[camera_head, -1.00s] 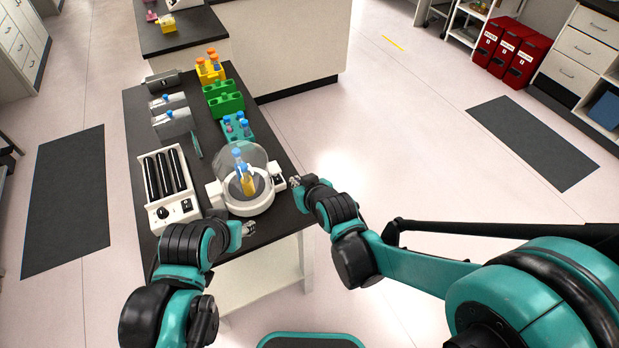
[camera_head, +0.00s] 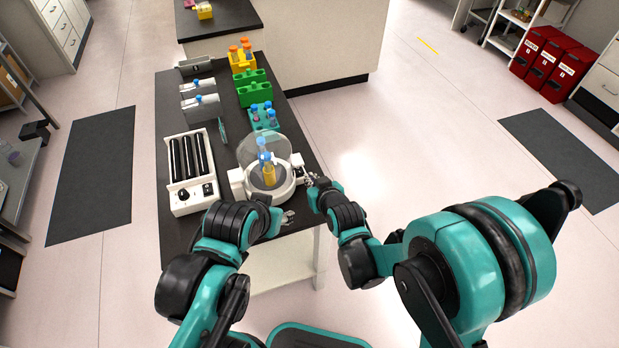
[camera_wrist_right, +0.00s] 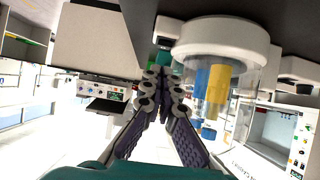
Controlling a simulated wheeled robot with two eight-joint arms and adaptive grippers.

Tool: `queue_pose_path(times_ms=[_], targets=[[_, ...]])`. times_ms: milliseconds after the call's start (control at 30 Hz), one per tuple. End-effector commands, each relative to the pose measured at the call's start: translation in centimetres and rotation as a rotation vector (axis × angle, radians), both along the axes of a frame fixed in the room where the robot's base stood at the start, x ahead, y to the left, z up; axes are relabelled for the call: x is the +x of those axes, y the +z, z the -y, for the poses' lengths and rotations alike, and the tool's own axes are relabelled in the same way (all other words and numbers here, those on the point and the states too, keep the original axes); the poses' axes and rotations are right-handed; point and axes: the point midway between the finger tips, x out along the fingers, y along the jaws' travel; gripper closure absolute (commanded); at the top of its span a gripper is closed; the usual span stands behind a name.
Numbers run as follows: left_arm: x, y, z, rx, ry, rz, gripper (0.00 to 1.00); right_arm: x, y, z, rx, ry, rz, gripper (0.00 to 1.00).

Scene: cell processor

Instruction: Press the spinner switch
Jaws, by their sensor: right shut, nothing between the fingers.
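The spinner (camera_head: 287,192) is a round white device with a clear dome (camera_head: 252,146) towards its back. Tubes with blue caps and yellow contents (camera_head: 269,174) stand in it; its white ring (camera_wrist_right: 220,38) and the tubes also show in the right wrist view. A small white housing (camera_head: 297,160) sits on its right side; the switch itself is too small to make out. My right gripper (camera_head: 309,178) is shut and empty, close by that side; I cannot tell if it touches. Its fingertips meet in the wrist view (camera_wrist_right: 160,78). My left gripper (camera_head: 286,217) is in front of the spinner, its opening unclear.
A white device with black rollers (camera_head: 174,203) stands left of the spinner on the black table (camera_head: 222,185). Behind are a teal rack (camera_head: 265,124), green racks (camera_head: 256,95), a yellow rack (camera_head: 243,64) and grey devices (camera_head: 201,107).

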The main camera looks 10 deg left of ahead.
Motion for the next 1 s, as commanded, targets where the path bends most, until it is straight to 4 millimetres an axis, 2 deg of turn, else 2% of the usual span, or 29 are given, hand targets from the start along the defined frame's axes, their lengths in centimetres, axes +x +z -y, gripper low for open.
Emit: queue_pose_path(times_ms=[200, 433, 900, 1000], targets=[[0.0, -1.6, 0.0, 0.000, 0.000, 0.000, 0.58, 3.0, -2.4, -2.0, 0.000, 0.000, 0.000, 1.00], [0.0, -2.4, 0.0, 0.000, 0.000, 0.000, 0.58, 5.2, -3.9, -3.5, -0.001, 0.001, 0.000, 1.00], [0.0, -2.5, 0.0, 0.000, 0.000, 0.000, 0.58, 5.7, -4.1, -3.9, -0.001, 0.001, 0.000, 1.00], [0.0, -3.0, 0.0, 0.000, 0.000, 0.000, 0.58, 5.7, -4.6, -3.8, -0.001, 0.001, 0.000, 1.00]])
